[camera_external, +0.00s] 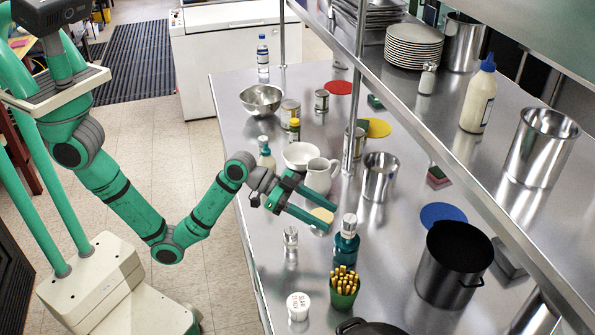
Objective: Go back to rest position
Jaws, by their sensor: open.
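My gripper (327,214) is open, with its two green fingers spread over the steel counter. A round cream-coloured thing (322,215) shows between and below the fingers; I cannot tell whether they touch it. My green arm reaches in from the left over the counter's front edge, with its elbow bent low. A white pitcher (319,176) stands just behind the gripper. A teal bottle with a grey cap (346,240) stands close in front of the fingertips.
The steel counter (228,128) carries a steel bowl (261,99), a white bowl (300,155), a steel canister (380,177), a green cup of yellow sticks (344,288) and a black pot (453,265). A raised shelf (420,125) overhangs the right side. Tiled floor (160,150) is clear left of the counter.

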